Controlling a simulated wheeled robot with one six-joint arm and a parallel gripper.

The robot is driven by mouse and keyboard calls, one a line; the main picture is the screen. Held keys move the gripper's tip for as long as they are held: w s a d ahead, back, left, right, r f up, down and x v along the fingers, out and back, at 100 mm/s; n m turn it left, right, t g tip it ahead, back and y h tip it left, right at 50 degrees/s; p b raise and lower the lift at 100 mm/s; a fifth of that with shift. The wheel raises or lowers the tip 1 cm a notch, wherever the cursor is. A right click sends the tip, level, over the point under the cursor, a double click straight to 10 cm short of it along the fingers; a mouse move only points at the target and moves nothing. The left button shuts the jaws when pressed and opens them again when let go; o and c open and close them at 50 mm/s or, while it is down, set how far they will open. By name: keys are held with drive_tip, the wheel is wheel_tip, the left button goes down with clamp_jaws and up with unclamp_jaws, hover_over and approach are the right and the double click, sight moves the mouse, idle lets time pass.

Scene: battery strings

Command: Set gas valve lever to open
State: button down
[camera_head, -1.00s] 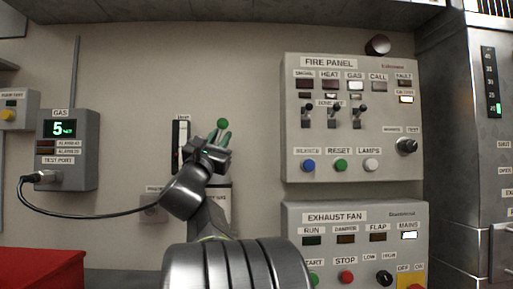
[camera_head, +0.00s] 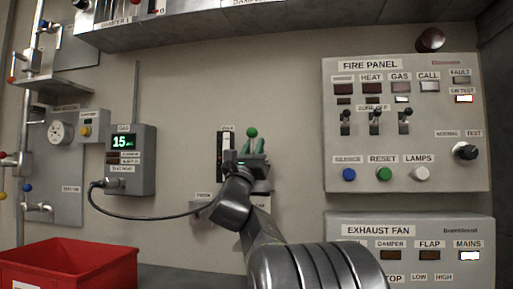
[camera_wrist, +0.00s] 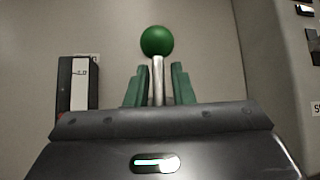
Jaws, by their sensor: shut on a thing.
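A lever with a green ball knob (camera_head: 252,132) stands upright on the back wall; its knob (camera_wrist: 157,41) and metal stem (camera_wrist: 158,72) show in the wrist view. My gripper (camera_head: 252,151) is shut on the stem below the knob, one green finger on each side. A black and white vertical plate (camera_head: 226,150) is just left of the lever, its label too small to read. The lever's base is hidden behind my gripper. I cannot read a label that names this lever as the gas valve.
The gas display (camera_head: 132,142) reads 15; its cable (camera_head: 140,215) droops toward my arm. The fire panel (camera_head: 330,130) and exhaust fan panel (camera_head: 335,222) are to the right. A red bin (camera_head: 70,265) stands lower left. Pipes with coloured knobs (camera_head: 27,187) line the far left. A shelf overhangs above.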

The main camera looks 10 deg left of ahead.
drive_tip(key=c, duration=1.5)
unclamp_jaws()
drive_tip(key=shift+a, duration=0.1)
drive_tip(key=v, duration=1.4)
drive_tip(key=shift+w+r, duration=0.1)
drive_tip(key=x, duration=1.3)
drive_tip(key=shift+w+r, duration=0.2)
drive_tip(key=shift+w, duration=0.1)
drive_tip(key=shift+s, duration=0.1)
